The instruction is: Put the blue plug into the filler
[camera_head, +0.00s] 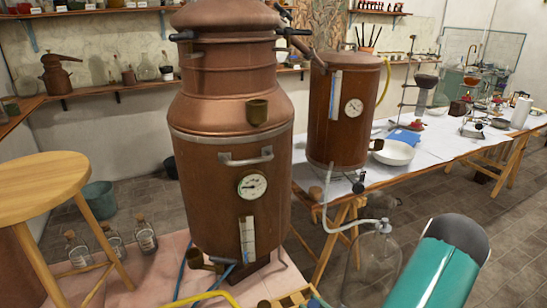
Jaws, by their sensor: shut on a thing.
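A large copper still (230,140) stands in the centre of the head view. A short brass cup-like fitting (258,112) sticks out of its shoulder, at the front right. It looks like the filler, and I see nothing blue in it. A second brass fitting (196,260) sits low on the still, near the blue hoses. I cannot make out the blue plug anywhere. My gripper's fingers do not show in this view, so what they hold is hidden from me.
A teal cylinder (437,275) with a grey end fills the lower right, close to the camera. A round wooden stool (45,185) stands at left, beside several bottles. A smaller copper vessel (345,105) and a white bowl (393,153) are on the long table behind.

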